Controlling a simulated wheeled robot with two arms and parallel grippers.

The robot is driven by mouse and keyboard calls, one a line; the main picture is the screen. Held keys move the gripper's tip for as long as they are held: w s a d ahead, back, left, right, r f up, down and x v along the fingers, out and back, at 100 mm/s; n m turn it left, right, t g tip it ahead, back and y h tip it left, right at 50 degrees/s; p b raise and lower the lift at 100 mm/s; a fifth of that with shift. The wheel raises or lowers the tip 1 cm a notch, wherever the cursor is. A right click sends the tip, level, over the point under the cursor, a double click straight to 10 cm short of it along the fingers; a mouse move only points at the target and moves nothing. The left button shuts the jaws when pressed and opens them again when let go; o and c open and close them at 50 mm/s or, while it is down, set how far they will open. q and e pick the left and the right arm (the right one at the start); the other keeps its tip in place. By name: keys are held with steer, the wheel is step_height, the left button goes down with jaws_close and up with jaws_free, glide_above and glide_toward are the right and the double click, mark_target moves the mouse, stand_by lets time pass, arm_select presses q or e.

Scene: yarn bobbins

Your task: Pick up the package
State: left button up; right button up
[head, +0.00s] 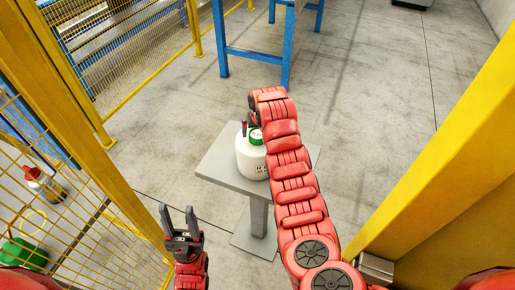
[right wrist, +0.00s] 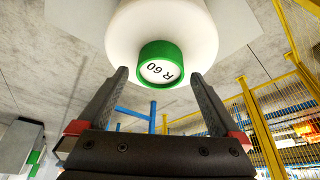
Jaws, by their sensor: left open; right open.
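The package appears to be a white yarn bobbin (head: 250,160) with a green end cap. It stands on a small grey pedestal table (head: 222,168). In the right wrist view the white bobbin (right wrist: 162,30) is close, with its green cap marked "R 60" facing the camera. My right gripper (right wrist: 160,77) is open, one finger on each side of the cap. I cannot tell whether the fingers touch it. In the head view my right arm partly covers the bobbin and the table. My left gripper (head: 178,212) is open and empty, left of and nearer than the table.
Yellow mesh fencing (head: 90,225) runs along the left, with a yellow post (head: 440,140) at the right. A blue frame (head: 255,55) stands behind the table. Another bobbin with a red top (head: 40,183) is beyond the left fence. The floor right of the table is clear.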

steer(key=shift+w+f, duration=0.2)
steer(key=shift+f, duration=0.3)
jaws_close()
